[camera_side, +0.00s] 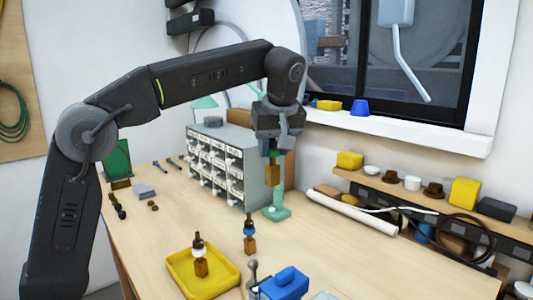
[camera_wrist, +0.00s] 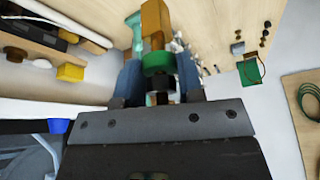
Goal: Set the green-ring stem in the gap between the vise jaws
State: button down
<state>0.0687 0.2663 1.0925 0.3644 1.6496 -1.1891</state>
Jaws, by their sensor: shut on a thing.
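My gripper (camera_side: 276,148) is shut on the green-ring stem (camera_side: 272,174), which hangs upright with its brown block end down, high above the bench in the side view. In the wrist view the green ring (camera_wrist: 158,60) sits between the two fingers of my gripper (camera_wrist: 160,78), and the orange-brown block points away from them. The vise (camera_side: 285,283) is blue and stands at the bottom edge of the side view, partly cut off, well below and in front of my gripper. The gap between its jaws cannot be made out. The vise does not show clearly in the wrist view.
A yellow tray (camera_side: 190,283) holds a stem. A blue-ring stem (camera_side: 249,232) stands on the bench left of the vise. A teal base (camera_side: 276,212) stands below my gripper, beside the drawer cabinet (camera_side: 254,178). A white roll (camera_side: 350,212) lies behind. The right front bench is clear.

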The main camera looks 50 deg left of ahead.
jog(key=s+d, duration=0.6)
jog(key=d, duration=0.4)
jog(key=s+d, duration=0.5)
jog(key=d, duration=0.5)
jog(key=shift+f, duration=7.15)
jog(key=shift+f, duration=0.25)
jog(key=c, duration=0.7)
grip_release()
jog(key=shift+o, duration=0.2)
jog(key=shift+f, duration=0.1)
jog(key=v, duration=1.4)
